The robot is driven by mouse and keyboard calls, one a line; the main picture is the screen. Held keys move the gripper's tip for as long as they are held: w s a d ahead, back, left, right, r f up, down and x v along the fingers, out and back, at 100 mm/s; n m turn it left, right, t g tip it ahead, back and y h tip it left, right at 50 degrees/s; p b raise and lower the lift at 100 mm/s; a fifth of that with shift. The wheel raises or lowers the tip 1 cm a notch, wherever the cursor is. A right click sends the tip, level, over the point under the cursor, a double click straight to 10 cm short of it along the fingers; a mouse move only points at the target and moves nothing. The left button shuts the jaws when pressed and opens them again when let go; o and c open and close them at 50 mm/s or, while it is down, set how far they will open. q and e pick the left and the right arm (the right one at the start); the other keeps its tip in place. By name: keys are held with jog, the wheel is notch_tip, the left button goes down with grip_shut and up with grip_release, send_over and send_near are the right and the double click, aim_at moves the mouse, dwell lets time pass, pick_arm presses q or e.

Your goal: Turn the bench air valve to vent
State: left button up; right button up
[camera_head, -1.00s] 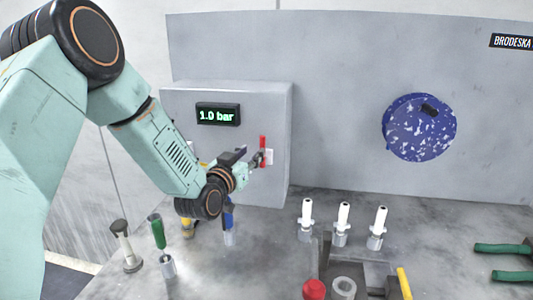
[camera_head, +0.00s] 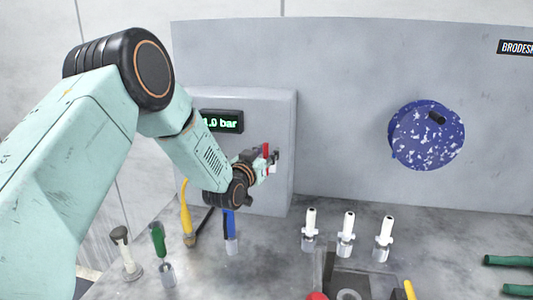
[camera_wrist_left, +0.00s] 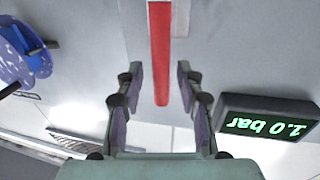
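The bench air valve shows as a red handle (camera_head: 266,149) on the front of the grey box, right of the pressure display. In the left wrist view the red handle (camera_wrist_left: 160,50) is a long straight bar reaching between the fingers. My left gripper (camera_head: 272,160) is at the handle, covering its lower part. In the left wrist view its fingers (camera_wrist_left: 160,85) stand apart, one on each side of the handle, with gaps showing. The display (camera_head: 222,121) reads 1.0 bar, its left edge covered by my arm. Any vent marking is not readable. My right gripper is out of view.
Below the box stand a yellow-handled tool (camera_head: 187,215), a blue one (camera_head: 229,228) and a green one (camera_head: 158,240). Three white pieces (camera_head: 348,226) stand right of them. A blue speckled disc (camera_head: 428,137) is on the grey panel.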

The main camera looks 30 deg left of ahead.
pick_arm(q)
jog(key=shift+a, duration=0.15)
jog(key=shift+w, duration=0.1)
jog(key=shift+w, duration=0.1)
jog(key=c, duration=0.3)
grip_shut()
